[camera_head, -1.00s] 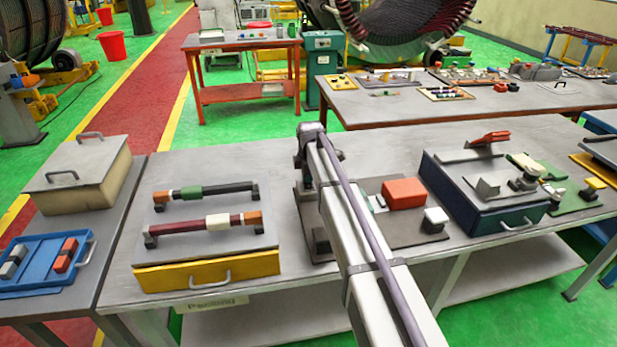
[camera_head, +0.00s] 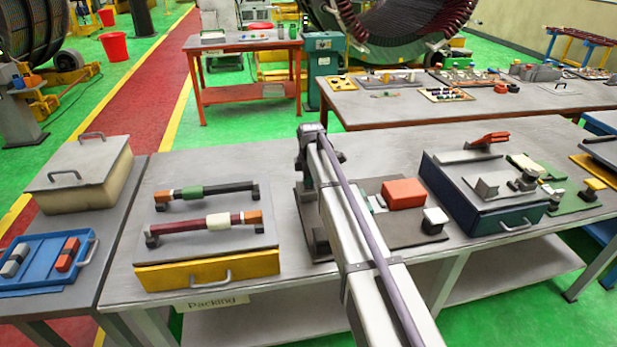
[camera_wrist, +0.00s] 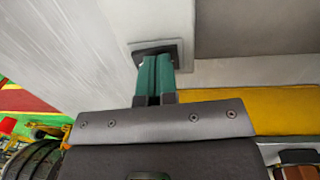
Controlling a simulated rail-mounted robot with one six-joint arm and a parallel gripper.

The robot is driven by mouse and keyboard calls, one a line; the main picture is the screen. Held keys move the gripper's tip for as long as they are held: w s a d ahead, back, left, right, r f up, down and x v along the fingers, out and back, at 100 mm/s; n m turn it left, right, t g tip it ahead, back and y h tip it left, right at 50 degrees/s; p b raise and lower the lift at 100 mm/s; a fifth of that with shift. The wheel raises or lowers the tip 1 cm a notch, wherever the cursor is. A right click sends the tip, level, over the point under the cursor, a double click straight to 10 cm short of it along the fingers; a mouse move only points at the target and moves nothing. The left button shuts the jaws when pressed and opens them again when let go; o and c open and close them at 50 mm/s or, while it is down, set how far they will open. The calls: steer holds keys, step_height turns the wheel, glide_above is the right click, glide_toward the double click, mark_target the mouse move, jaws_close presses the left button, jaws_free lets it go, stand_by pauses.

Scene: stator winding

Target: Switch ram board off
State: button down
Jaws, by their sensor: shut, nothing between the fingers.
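In the wrist view, my gripper (camera_wrist: 155,78) has its two green fingers close together and empty. The fingertips are at a small dark square piece (camera_wrist: 153,49) on a pale grey surface. I cannot tell whether they touch it, and they hide part of it. In the head view, my arm covers the middle of the bench and my gripper is not clearly seen. Beside the arm is a dark board (camera_head: 405,236) with an orange-red block (camera_head: 404,194) and a white-topped block (camera_head: 435,216). No label shows which board is the ram board, and no switch position can be read.
Left of my arm, a grey panel (camera_head: 209,247) with two handle bars stands on a yellow drawer box (camera_head: 210,273). A dark blue box (camera_head: 510,217) stands to the right on the grey bench (camera_head: 130,262). A blue tray (camera_head: 45,285) lies far left.

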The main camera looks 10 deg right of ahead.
step_height(320, 180, up, 14)
steer(key=s+p, duration=0.2)
steer(key=p, duration=1.2)
steer(key=shift+f, duration=0.1)
steer(key=shift+w+a+t, duration=0.2)
steer(key=shift+w+t, duration=0.1)
steer(key=shift+w, duration=0.5)
